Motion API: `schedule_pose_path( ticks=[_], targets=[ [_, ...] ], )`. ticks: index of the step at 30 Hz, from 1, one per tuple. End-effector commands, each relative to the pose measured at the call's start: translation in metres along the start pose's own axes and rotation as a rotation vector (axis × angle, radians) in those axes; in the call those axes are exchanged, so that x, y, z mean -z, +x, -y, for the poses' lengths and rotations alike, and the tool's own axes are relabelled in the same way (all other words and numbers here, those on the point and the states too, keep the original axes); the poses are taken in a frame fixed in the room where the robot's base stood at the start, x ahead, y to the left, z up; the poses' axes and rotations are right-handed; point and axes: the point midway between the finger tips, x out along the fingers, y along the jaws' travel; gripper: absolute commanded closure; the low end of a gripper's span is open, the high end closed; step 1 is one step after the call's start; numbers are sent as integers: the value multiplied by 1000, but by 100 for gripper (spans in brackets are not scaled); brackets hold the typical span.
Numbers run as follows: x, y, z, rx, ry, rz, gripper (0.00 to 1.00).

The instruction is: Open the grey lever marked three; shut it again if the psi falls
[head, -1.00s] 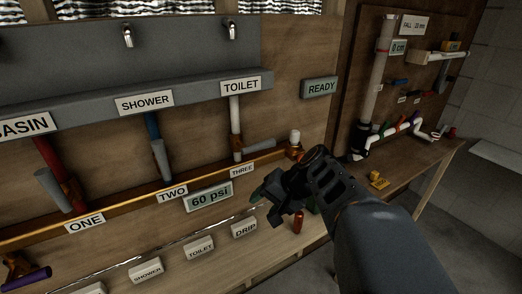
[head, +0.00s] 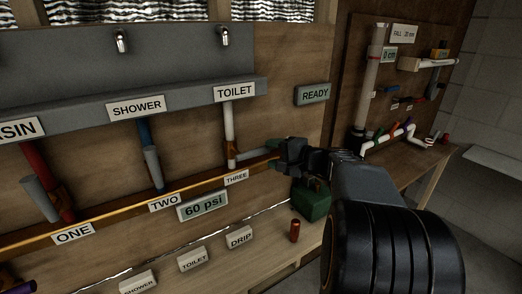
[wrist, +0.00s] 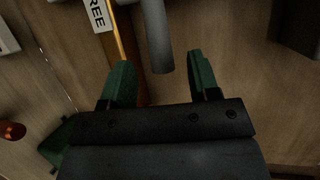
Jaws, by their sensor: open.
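The grey lever marked three (head: 257,154) sticks out to the right, crosswise to the white toilet pipe (head: 229,130), above the THREE label (head: 236,177). My gripper (head: 277,155) is at its free end. In the wrist view the grey lever (wrist: 156,30) comes down from the top, and its end lies between the open green fingertips of my gripper (wrist: 160,72), with a gap on both sides. I cannot tell its depth relative to the fingers. The psi display (head: 203,206) reads 60 psi.
Grey levers two (head: 152,168) and one (head: 39,199) hang nearly along their pipes. A copper pipe (head: 120,214) runs just below.

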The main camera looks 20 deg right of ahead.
Motion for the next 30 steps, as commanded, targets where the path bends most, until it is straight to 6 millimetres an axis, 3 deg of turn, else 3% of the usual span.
schedule_pose_path(
  ticks=[3,9,23,30],
  targets=[
    [-1,20,1,-1,0,4,44],
    [0,40,0,-1,0,1,44],
    [0,49,0,-1,-1,0,44],
    [0,49,0,-1,-1,0,65]
  ],
)
